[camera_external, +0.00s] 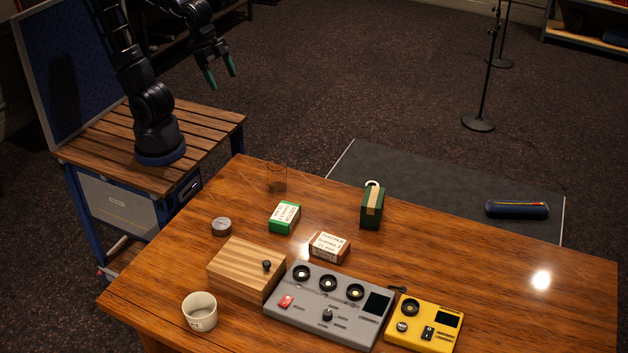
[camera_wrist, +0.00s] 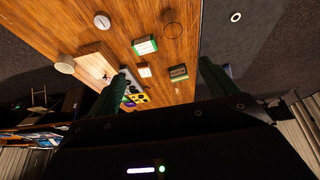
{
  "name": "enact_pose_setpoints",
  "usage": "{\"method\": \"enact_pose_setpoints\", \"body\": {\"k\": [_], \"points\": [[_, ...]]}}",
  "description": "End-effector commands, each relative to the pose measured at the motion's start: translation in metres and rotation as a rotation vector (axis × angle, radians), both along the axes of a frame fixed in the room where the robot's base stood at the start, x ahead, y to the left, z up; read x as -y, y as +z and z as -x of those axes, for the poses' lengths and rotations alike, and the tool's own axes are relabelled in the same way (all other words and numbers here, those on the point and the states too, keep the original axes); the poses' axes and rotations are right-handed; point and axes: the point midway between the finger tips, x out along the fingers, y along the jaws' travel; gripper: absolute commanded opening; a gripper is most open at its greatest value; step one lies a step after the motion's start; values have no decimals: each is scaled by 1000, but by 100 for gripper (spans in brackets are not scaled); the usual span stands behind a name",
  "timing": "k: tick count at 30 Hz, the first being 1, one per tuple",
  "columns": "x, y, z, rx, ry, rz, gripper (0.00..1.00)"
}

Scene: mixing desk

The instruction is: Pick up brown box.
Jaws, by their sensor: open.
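The brown box (camera_external: 329,247) is small, with a white printed label on top. It lies flat on the wooden desk, just behind the grey mixer. In the wrist view it shows as a small pale-topped box (camera_wrist: 144,71) between the finger lines, far below. My gripper (camera_external: 221,73) is open and empty, high up beyond the desk's far left corner and well apart from the box. Its two green fingers are spread in the wrist view (camera_wrist: 165,73).
Around the box are a green-and-white box (camera_external: 285,217), a dark green box with a tan stripe (camera_external: 372,208), a wooden box (camera_external: 246,269) and a grey mixer (camera_external: 328,309). A clear glass (camera_external: 277,178) stands near the far edge. The desk's right side (camera_external: 500,270) is mostly free.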

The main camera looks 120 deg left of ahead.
Motion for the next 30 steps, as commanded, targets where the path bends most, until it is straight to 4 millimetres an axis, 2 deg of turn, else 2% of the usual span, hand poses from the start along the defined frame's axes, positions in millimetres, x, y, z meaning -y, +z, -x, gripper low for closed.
{"method": "enact_pose_setpoints", "body": {"k": [3, 14, 23, 30], "points": [[7, -3, -34, -6, -4, 5, 85], [32, -27, -135, -11, -6, 15, 85], [60, -66, -215, -14, -10, 14, 85], [87, -110, -274, -16, -16, 8, 85]]}}
